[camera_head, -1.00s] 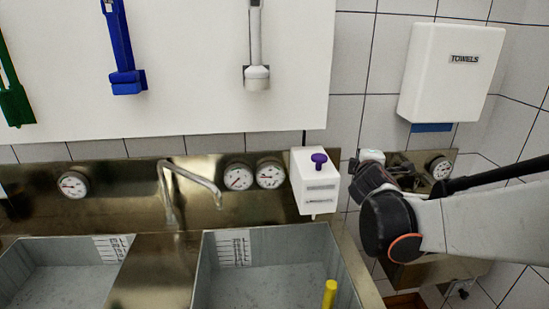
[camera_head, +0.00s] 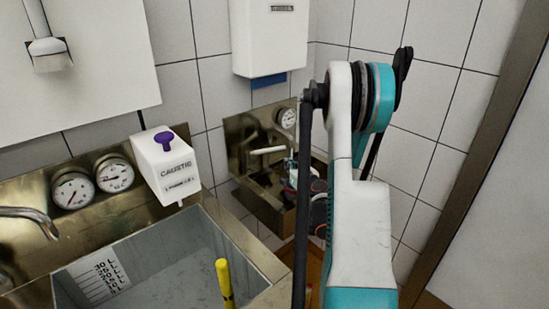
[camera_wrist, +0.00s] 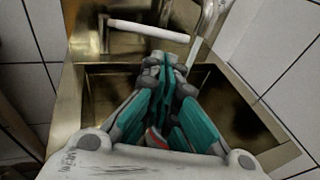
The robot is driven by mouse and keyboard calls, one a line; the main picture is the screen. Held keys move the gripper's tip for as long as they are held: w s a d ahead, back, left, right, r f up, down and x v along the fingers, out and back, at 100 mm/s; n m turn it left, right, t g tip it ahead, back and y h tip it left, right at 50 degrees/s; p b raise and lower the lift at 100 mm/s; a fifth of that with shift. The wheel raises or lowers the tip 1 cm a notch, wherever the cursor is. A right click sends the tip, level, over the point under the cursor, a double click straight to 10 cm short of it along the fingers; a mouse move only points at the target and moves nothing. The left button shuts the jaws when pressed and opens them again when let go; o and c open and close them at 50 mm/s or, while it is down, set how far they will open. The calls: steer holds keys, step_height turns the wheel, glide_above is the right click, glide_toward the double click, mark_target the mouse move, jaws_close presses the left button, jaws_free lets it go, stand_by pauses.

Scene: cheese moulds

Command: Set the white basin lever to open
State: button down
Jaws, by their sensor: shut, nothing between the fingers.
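A small brassy metal basin (camera_head: 257,203) hangs on the tiled wall in the middle of the head view. A white bar-shaped lever (camera_head: 267,150) sticks out sideways from its back panel. In the wrist view the lever (camera_wrist: 148,30) lies nearly level across the top, beyond the basin's hollow (camera_wrist: 235,85). My gripper (camera_wrist: 165,65) is shut and empty, over the basin and short of the lever, with a visible gap between them.
A silvery tap (camera_wrist: 208,25) stands right of the lever in the wrist view. A white caustic dispenser (camera_head: 165,165) with a purple knob is left of the basin, above a large sink (camera_head: 150,265) with a yellow handle (camera_head: 224,280). A towel box (camera_head: 270,38) hangs above.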

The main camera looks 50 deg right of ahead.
steer(key=b+x, duration=0.3)
steer(key=x, duration=1.1)
steer(key=shift+f+b, duration=0.25)
steer(key=shift+b, duration=0.05)
steer(key=shift+s+d, duration=0.1)
steer(key=shift+w+d, duration=0.65)
steer(key=shift+w, duration=0.1)
